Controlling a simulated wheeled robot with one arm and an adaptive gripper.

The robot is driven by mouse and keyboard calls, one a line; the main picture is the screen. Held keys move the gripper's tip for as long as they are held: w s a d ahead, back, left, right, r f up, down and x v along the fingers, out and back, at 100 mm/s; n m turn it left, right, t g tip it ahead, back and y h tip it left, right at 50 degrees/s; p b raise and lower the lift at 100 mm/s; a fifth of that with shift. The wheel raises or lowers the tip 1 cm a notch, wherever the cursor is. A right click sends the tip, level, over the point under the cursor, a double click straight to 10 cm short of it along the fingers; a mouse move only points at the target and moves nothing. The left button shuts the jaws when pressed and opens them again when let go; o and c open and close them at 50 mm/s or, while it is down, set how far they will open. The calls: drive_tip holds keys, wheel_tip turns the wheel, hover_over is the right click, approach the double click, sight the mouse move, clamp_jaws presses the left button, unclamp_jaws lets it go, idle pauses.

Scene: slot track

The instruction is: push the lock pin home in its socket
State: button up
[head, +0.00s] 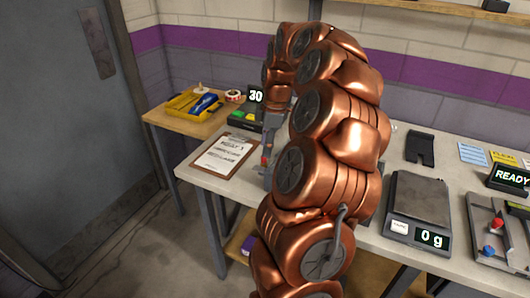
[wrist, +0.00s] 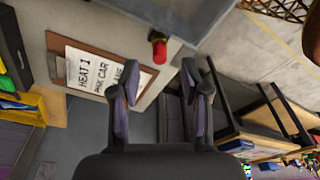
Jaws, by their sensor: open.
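A red-tipped pin with a brass collar (wrist: 158,50), which looks like the lock pin, sticks out from the edge of a grey surface in the wrist view. My gripper (wrist: 156,82) is open, and its two fingers stand on either side below the pin's red tip. The pin is ahead of the fingertips, and I cannot tell whether anything touches it. Its socket and how deep it sits are not clear. In the head view my copper arm hides most of this spot; a small red patch shows at the arm's left edge.
A clipboard (head: 226,154) lies left of the arm on the pale table. A scale (head: 419,199) reading 0 g and a fixture (head: 500,232) with red and blue knobs stand to the right. A yellow tray (head: 190,104) is on the wooden table at the back left.

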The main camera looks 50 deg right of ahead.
wheel_tip(320, 180, up, 8)
drive_tip(key=shift+s+d, duration=0.45)
drive_tip(key=shift+r, duration=0.1)
idle(0.4)
